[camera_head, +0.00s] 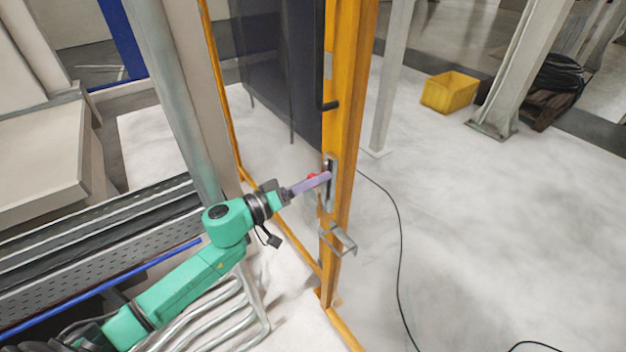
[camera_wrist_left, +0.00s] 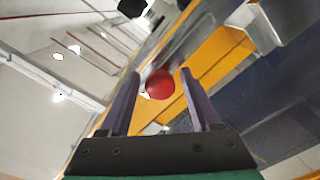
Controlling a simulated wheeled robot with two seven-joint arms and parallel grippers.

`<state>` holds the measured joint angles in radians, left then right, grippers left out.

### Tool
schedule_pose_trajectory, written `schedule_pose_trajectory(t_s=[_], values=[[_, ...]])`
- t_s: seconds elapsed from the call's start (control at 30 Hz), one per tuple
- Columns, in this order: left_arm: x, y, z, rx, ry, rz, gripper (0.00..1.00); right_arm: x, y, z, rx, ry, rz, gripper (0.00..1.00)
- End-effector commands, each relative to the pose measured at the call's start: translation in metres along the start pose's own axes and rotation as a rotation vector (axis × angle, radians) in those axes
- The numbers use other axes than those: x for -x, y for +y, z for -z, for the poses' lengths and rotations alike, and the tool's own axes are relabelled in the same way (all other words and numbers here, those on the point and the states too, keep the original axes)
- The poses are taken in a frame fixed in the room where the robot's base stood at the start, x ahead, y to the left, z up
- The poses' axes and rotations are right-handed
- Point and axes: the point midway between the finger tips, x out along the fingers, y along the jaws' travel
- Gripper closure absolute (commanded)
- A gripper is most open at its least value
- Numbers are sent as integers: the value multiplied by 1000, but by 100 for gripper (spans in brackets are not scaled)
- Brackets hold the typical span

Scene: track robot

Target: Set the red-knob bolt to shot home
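The red knob (camera_head: 311,176) of the bolt shows at the upright orange post, partly hidden by my left gripper (camera_head: 316,182). The bolt's metal plate (camera_head: 329,200) is fixed on the post. In the left wrist view the round red knob (camera_wrist_left: 160,84) lies between the two fingertips of my left gripper (camera_wrist_left: 160,76), with a narrow gap seeming to show on each side. The fingers are apart and look open around it. How far the bolt is slid is hidden by the fingers. My right gripper is in neither view.
The orange post (camera_head: 351,100) belongs to a frame with a dark panel (camera_head: 285,70). A metal bracket (camera_head: 338,241) juts out below the bolt. A yellow bin (camera_head: 449,92) stands far right, and a cable (camera_head: 398,230) crosses open floor.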

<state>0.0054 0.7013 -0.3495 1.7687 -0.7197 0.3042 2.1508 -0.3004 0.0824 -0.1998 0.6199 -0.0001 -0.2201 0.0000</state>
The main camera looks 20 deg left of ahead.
Motion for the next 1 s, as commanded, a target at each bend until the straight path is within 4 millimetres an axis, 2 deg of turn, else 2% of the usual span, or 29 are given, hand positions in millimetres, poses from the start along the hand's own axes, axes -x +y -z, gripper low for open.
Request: schedule_pose_trajectory(t_s=[0.03,0.13,0.17,1.0], values=[[0,0,0,0,0,0,60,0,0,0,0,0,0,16],[0,0,0,0,0,0,98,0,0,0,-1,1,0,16],[0,0,0,1,0,0,100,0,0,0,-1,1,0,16],[0,0,0,11,0,-3,100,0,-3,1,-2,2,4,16]])
